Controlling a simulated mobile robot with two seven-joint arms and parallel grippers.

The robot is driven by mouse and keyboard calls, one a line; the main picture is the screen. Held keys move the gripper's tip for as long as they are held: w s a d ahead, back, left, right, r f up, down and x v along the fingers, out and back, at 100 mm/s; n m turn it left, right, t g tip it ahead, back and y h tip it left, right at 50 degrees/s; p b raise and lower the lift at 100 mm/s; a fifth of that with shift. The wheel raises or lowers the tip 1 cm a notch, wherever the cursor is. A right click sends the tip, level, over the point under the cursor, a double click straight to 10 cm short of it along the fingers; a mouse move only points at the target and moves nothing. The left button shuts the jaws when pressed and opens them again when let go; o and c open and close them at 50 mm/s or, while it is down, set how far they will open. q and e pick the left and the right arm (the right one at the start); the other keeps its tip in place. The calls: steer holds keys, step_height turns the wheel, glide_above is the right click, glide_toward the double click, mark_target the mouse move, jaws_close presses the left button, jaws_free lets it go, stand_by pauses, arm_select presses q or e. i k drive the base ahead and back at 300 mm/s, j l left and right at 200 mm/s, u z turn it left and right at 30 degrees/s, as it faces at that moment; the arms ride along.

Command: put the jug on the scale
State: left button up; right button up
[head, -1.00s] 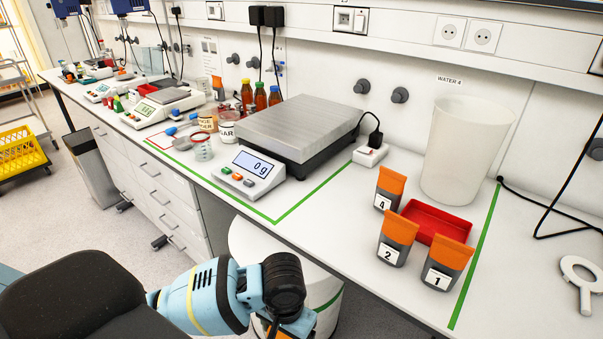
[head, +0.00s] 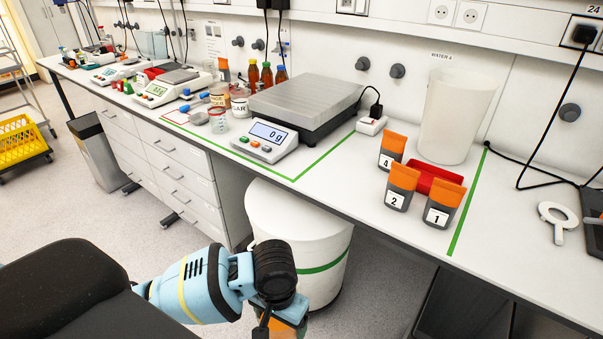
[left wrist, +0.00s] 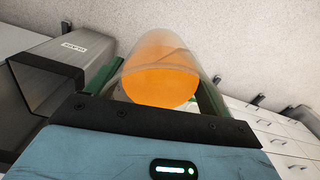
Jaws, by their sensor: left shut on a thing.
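The scale (head: 305,100) stands on the bench inside a green line, with a flat metal platform that is empty. Its display (head: 268,134) reads 0 g. In the left wrist view, the jug (left wrist: 158,84) is clear and holds orange liquid. My left gripper (left wrist: 165,72) is shut on the jug, with a green finger on either side. In the head view, my left arm (head: 215,285) reaches in low, in front of the bench and below its top. The jug is mostly or wholly out of the head view. My right gripper is not in view.
A round white bin (head: 300,235) with a green band stands under the bench edge. Orange-topped pouches (head: 399,187) stand around a red tray (head: 436,181) right of the scale, near a tall translucent container (head: 447,118). Jars and bottles (head: 266,75) stand left of and behind the scale.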

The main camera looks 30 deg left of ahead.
mark_target(292, 98)
steer(key=k+z, duration=0.2)
steer(key=z, duration=2.15)
steer(key=k+j, duration=0.5)
steer(key=j, duration=0.15)
steer(key=k+j, duration=0.55)
steer(key=j, duration=0.15)
steer(key=k+j, duration=0.5)
steer(key=j, duration=0.15)
steer(key=k+j, duration=0.55)
steer(key=j, duration=0.1)
